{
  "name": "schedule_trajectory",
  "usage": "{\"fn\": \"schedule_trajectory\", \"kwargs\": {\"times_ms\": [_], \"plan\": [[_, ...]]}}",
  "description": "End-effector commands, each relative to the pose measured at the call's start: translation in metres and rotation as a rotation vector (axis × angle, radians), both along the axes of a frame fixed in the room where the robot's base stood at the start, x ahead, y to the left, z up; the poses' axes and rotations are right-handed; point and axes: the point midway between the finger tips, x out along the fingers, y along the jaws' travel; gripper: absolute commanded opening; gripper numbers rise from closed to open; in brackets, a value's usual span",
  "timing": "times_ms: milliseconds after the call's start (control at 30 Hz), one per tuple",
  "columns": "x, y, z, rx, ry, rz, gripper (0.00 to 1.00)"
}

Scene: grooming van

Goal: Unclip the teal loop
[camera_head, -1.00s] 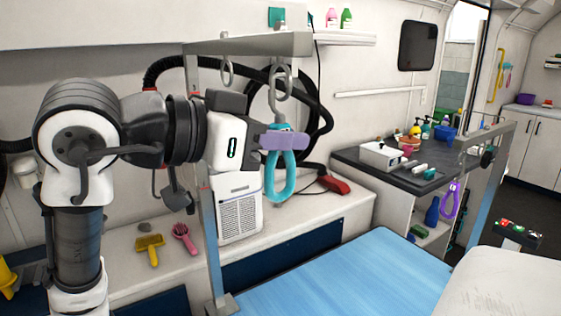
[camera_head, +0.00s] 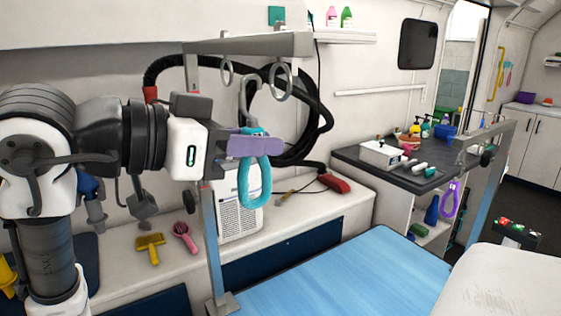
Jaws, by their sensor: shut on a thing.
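The teal loop (camera_head: 254,184) hangs down below my gripper, with a grey clip (camera_head: 247,102) rising above it. My gripper (camera_head: 256,146) has lilac fingers and is shut across the top of the loop, where it joins the clip. The fingers hide that join. The grey overhead bar (camera_head: 262,44) carries two rings: a left ring (camera_head: 227,72) and a right ring (camera_head: 282,82). The clip stands between the two rings in the picture and appears apart from the right ring, which hangs empty.
The grey post (camera_head: 211,245) stands just below my gripper's wrist. A blue table top (camera_head: 345,275) lies below right. A white boxed unit (camera_head: 240,212), a yellow brush (camera_head: 150,247) and a pink brush (camera_head: 184,236) are on the bench behind. A black hose (camera_head: 312,125) hangs on the wall.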

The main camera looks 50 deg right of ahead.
Motion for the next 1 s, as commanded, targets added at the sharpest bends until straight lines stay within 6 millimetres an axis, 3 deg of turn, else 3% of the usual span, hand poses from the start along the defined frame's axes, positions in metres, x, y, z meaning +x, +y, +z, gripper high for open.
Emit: {"fn": "schedule_trajectory", "kwargs": {"times_ms": [633, 1000], "plan": [[0.003, 0.011, 0.001, 0.0, 0.0, 0.001, 0.02], [0.009, 0.038, 0.008, 0.0, 0.002, 0.001, 0.02]]}}
